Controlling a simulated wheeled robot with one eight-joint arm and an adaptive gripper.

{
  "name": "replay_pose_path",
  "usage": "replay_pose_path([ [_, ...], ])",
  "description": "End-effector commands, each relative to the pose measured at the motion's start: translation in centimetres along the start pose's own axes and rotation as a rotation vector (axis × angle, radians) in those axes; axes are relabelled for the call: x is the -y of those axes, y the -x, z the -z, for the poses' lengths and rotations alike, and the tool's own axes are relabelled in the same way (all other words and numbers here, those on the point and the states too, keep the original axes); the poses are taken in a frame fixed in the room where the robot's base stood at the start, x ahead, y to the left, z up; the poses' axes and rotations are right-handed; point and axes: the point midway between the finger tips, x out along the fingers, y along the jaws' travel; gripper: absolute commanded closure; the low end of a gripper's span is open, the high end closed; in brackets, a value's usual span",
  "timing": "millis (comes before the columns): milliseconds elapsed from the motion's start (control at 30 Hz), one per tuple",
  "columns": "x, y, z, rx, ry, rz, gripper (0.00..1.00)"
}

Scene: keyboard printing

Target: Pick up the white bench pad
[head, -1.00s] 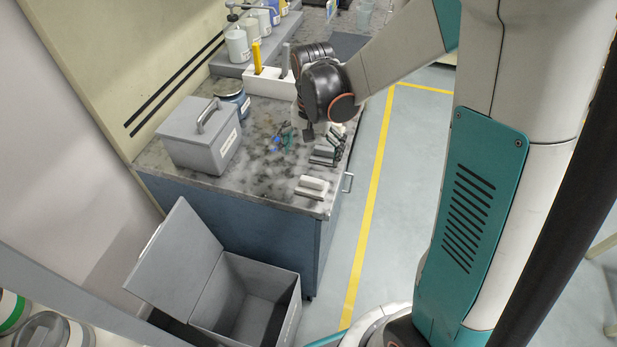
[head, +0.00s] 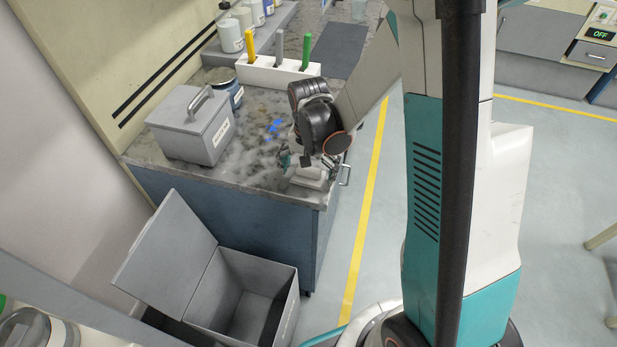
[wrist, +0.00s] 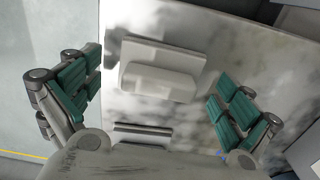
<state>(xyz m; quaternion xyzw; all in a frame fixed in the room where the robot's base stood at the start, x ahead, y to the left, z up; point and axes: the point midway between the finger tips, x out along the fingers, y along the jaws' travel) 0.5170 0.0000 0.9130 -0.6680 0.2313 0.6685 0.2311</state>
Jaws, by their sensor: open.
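The white bench pad (wrist: 182,88) is a pale slab with a raised block-like grip, lying flat on the marble-patterned bench top. In the wrist view it sits in the upper middle, between and a little beyond the fingertips. In the head view the pad (head: 308,181) lies near the bench's front right corner, partly under my gripper. In the head view my gripper (head: 308,162) hangs low over the bench, partly hidden by my wrist.
A lidded grey box (head: 190,128) stands at the bench's left. A white holder (head: 262,72) with coloured handles is at the back. An open grey bin (head: 262,265) stands below the bench.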

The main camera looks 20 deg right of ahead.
Motion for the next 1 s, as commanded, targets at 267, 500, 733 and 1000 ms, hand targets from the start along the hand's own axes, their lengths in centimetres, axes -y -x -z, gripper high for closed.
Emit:
replay_pose_path([
  [267,0.0,0.1,0.0,0.000,0.000,0.000,0.24],
  [500,0.0,0.1,0.0,0.000,0.000,0.000,0.53],
  [733,0.0,0.1,0.0,0.000,0.000,0.000,0.53],
  [1000,0.0,2.1,0.0,0.000,0.000,0.000,0.53],
])
